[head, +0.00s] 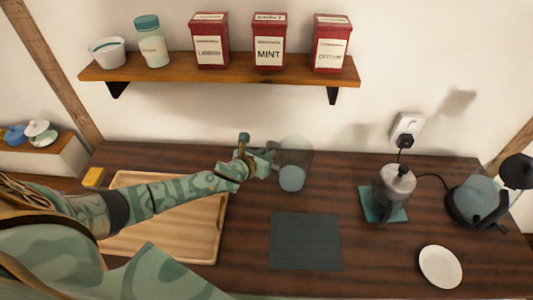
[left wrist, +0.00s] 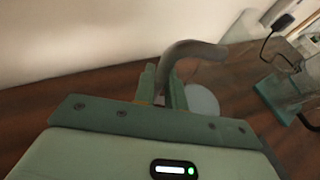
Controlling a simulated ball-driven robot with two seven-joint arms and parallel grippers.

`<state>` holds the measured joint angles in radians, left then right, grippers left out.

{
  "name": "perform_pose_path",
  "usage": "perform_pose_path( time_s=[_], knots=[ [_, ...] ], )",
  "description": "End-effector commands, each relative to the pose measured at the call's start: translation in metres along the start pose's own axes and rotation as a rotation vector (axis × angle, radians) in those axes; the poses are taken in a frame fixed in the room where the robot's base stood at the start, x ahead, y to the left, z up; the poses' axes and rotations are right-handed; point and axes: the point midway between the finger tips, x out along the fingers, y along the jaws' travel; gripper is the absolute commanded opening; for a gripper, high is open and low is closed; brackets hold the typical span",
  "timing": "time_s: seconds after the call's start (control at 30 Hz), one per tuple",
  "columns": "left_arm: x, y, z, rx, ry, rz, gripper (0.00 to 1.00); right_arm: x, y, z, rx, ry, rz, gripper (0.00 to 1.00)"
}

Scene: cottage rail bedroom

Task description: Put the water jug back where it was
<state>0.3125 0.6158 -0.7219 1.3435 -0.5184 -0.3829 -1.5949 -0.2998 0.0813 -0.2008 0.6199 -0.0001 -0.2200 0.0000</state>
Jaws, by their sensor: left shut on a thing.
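The water jug (head: 292,176) is clear, with pale water in its lower part, and stands upright toward the back of the dark wooden counter. My left gripper (head: 268,162) reaches it from the left and is shut on its handle. In the left wrist view the jug's curved grey handle (left wrist: 194,49) rises from between the fingers of my left gripper (left wrist: 167,88). The pale jug body (left wrist: 203,101) is partly hidden behind the gripper. I cannot tell whether the jug's base touches the counter. My right gripper is not in view.
A dark mat (head: 305,241) lies in front of the jug. A wooden tray (head: 190,251) lies under my left arm. A shelf (head: 220,68) hangs above.

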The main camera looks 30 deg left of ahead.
Motion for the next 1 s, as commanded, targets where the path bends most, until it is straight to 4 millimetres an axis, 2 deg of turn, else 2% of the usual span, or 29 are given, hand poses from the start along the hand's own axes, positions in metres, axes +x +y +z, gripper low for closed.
perform_pose_path(
  time_s=[0.03,0.1,0.47,0.57,0.8,1.0],
  knots=[
    [0.001,0.000,-0.002,0.000,0.001,0.000,0.15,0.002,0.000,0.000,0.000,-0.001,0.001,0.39],
    [0.000,0.000,-0.001,0.000,0.000,0.000,0.34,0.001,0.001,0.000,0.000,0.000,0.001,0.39],
    [-0.003,0.000,0.003,0.001,0.001,-0.001,0.34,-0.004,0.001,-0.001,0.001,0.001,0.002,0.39],
    [-0.019,0.000,0.002,0.002,0.003,0.000,0.34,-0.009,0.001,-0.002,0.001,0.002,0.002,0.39],
    [-0.076,0.000,0.002,0.003,0.003,-0.002,0.34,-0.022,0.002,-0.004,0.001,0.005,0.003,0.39],
    [-0.111,0.000,0.002,0.001,0.002,-0.001,0.34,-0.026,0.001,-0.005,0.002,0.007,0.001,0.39]
  ],
)
